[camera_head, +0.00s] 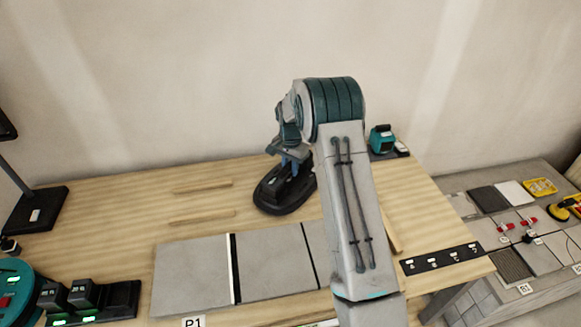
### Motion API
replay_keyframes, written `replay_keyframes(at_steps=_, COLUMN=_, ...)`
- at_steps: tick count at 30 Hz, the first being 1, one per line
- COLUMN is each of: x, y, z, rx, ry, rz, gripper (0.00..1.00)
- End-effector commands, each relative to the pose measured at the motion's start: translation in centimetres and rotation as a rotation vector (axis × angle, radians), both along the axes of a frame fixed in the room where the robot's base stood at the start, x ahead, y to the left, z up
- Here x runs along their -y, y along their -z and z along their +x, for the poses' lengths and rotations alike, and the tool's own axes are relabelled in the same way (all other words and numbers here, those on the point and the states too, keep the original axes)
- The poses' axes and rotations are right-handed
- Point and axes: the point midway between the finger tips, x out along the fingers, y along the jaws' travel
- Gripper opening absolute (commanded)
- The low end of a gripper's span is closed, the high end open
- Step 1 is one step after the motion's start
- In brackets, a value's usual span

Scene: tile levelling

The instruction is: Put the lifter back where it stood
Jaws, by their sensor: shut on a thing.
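My gripper (290,160) is at the back middle of the wooden bench, pointing down, in the head view. It is shut on the top of a black device with a broad rounded base, which I take to be the lifter (284,193). The lifter is upright, at or just above the bench top behind the row of grey tiles. I cannot tell whether its base touches the wood. My forearm and wrist hide part of the bench to its right.
Grey tiles (192,270) lie in front, with dark gaps and a P1 label. Wooden strips (202,187) lie to the left. A teal device (381,139) stands at the back right. A black marked strip (440,258) lies at the right edge. A lower surface (546,247) holds samples and tools.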

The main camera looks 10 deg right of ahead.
Motion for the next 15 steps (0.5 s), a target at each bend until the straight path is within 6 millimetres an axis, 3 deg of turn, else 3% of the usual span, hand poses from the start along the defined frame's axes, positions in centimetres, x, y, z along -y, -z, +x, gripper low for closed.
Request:
replay_keyframes(at_steps=2, x=-0.01, y=-0.16, z=0.07, rx=0.003, ry=0.0, rz=0.0, gripper=0.0)
replay_keyframes(at_steps=3, x=-0.01, y=-0.16, z=0.07, rx=0.003, ry=0.0, rz=0.0, gripper=0.3)
replay_keyframes(at_steps=5, x=-0.01, y=-0.15, z=0.07, rx=0.003, ry=0.0, rz=0.0, gripper=0.47)
replay_keyframes(at_steps=15, x=0.0, y=-0.18, z=-0.01, rx=-0.001, ry=0.0, rz=-0.001, gripper=0.47)
